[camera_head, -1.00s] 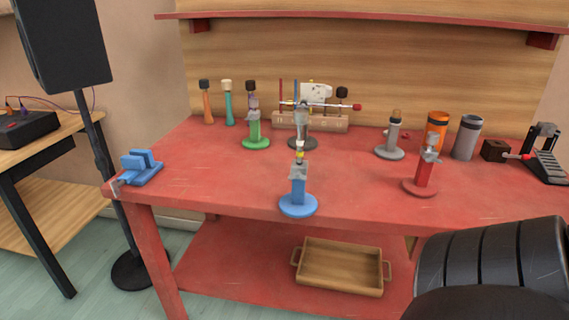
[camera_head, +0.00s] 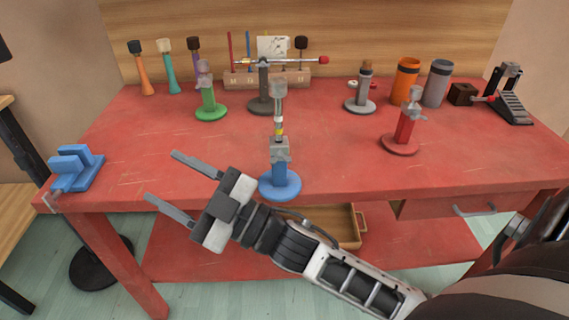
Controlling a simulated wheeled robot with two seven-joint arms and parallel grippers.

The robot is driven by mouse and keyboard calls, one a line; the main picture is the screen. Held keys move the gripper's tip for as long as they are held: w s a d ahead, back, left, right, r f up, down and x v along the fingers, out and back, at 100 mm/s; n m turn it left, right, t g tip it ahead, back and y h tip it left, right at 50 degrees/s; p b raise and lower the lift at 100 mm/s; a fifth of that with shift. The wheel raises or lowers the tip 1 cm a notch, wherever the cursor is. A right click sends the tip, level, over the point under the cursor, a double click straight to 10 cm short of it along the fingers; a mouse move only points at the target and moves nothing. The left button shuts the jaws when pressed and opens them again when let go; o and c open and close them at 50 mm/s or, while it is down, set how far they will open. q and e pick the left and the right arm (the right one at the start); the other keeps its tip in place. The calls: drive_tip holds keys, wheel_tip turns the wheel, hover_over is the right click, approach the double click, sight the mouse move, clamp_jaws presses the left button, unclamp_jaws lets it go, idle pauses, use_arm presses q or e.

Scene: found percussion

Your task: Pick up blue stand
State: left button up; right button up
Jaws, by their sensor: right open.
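The blue stand (camera_head: 281,182) stands upright near the front edge of the red table, in the middle of the head view. It has a round blue base, a short post and a grey clamp on top; a thin rod with a yellow band and a grey upper end rises above the clamp. My right gripper (camera_head: 171,174) is open and empty, its two fingers pointing left. It is in front of the table edge, left of the blue stand and apart from it. My right forearm passes in front of and below the stand. My left gripper is not in view.
A green stand (camera_head: 209,109), a dark stand (camera_head: 263,95), a grey stand (camera_head: 361,98) and a red stand (camera_head: 404,134) stand behind or right of it. A blue vise (camera_head: 75,166) sits at the left corner. A wooden tray (camera_head: 347,226) lies on the lower shelf.

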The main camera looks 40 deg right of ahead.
drive_tip(key=s+a+r+n+g+y, duration=0.2)
drive_tip(key=a+r+n+g+y, duration=0.1)
drive_tip(key=r+n+g+y, duration=0.6)
drive_tip(key=n+g+h+p, duration=0.4)
drive_tip(key=n+h, duration=0.8)
drive_tip(key=h, duration=1.2)
approach(277, 81)
drive_tip(key=x, duration=0.9)
drive_tip(key=shift+f, duration=0.2)
drive_tip(key=x, duration=0.1)
drive_tip(key=p+x, duration=0.1)
drive_tip(key=x, duration=0.2)
drive_tip(key=shift+s+d+f, duration=0.15)
drive_tip(key=shift+s+f, duration=0.1)
drive_tip(key=shift+f, duration=0.1)
drive_tip(key=shift+w+f, duration=0.2)
drive_tip(key=shift+f, duration=0.35)
drive_tip(key=c, duration=0.9)
clamp_jaws()
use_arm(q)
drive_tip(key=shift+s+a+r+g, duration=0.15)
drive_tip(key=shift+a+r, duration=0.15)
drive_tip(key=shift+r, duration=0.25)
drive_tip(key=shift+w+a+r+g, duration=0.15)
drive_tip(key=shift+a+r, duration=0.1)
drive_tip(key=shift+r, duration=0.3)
use_arm(e)
drive_tip(key=shift+r, duration=0.1)
